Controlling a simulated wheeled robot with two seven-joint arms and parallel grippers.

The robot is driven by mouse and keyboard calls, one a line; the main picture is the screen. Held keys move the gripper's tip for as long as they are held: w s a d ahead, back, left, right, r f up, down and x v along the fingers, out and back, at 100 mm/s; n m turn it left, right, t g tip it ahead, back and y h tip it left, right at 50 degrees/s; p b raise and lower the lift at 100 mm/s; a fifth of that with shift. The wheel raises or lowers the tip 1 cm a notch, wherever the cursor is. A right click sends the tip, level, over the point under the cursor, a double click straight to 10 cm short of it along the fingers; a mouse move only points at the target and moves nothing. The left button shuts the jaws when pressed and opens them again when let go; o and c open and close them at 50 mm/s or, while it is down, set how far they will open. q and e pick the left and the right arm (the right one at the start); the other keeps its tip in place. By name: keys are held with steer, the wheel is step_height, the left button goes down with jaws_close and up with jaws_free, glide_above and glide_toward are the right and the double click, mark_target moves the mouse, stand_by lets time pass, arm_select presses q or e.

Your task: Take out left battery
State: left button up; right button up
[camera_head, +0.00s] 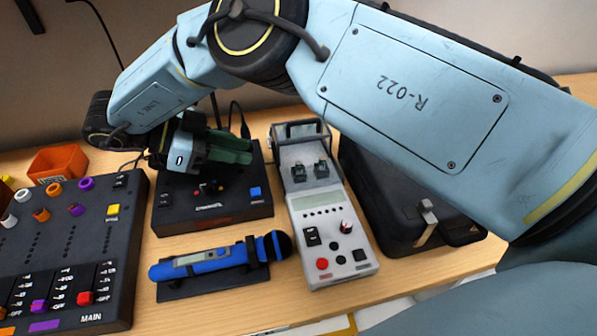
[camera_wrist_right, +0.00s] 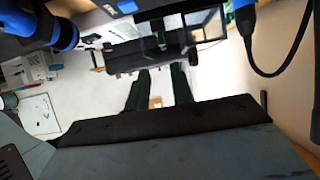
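My right gripper (camera_head: 240,152), with dark green fingers, hangs over the back of the black control box (camera_head: 180,221), left of the grey meter (camera_head: 330,225). In the right wrist view its two fingers (camera_wrist_right: 160,80) stand apart with nothing gripped between them. The grey meter has an upper bay (camera_head: 306,150) under a raised handle-like frame. Two small dark blocks sit side by side there: a left one (camera_head: 299,171) and a right one (camera_head: 321,169). They may be the batteries; I cannot tell surely. My left gripper is not in view.
A blue microphone (camera_head: 215,262) lies in front of the control box. A black mixer (camera_head: 75,250) is at left, with an orange bin (camera_head: 58,163) behind. A black case (camera_head: 400,205) stands right of the meter. A cable (camera_wrist_right: 272,70) shows close to my right gripper.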

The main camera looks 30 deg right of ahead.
mark_target(297, 161)
steer(key=x, duration=1.1)
steer(key=shift+d+f, duration=0.1)
steer(key=shift+d, duration=0.25)
steer(key=shift+w, duration=0.1)
jaws_close()
